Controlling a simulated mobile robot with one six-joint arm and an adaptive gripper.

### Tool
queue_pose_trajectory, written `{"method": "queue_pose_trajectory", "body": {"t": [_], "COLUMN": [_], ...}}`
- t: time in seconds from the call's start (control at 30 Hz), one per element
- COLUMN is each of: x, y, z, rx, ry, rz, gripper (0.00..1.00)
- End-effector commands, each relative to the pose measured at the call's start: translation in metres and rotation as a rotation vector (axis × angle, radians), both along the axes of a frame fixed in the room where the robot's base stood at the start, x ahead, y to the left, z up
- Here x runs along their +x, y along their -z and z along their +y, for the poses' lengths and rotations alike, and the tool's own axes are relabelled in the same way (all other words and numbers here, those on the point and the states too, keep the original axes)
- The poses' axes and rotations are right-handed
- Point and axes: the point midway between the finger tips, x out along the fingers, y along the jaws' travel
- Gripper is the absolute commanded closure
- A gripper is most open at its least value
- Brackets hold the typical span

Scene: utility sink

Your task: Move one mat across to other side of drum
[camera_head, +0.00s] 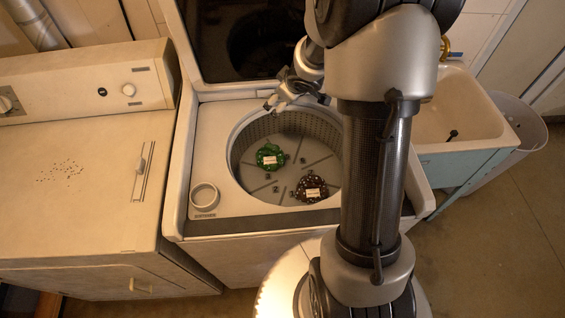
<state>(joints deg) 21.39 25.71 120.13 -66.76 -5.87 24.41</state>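A green round mat (268,151) with a white label lies on the floor of the open washer drum (240,165), left of its middle. A dark brown round mat (309,182) with a white label lies in the drum near the front right. The two mats are apart. My gripper (297,103) is above the back rim of the drum, away from both mats. Its fingers look spread, with nothing visible between them. My arm hides the right side of the drum.
A white ring-shaped cup (204,196) is at the washer top's front left corner. The raised lid (240,40) stands behind. A dryer (75,170) is at left, a utility sink (460,110) at right.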

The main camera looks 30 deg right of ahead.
Motion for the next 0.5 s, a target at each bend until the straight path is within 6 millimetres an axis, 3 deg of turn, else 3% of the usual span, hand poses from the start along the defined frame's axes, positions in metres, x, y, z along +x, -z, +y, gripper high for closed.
{"method": "queue_pose_trajectory", "body": {"t": [0.03,0.2,0.33,0.5], "x": [-0.006,-0.052,-0.102,-0.178], "y": [-0.032,-0.106,-0.143,-0.168], "z": [0.003,0.016,0.037,0.08], "rx": [-0.03,-0.068,-0.041,0.057], "ry": [0.043,0.198,0.295,0.369], "rz": [-0.022,-0.039,-0.024,0.027], "gripper": [0.02,0.02,0.02,0.02]}}
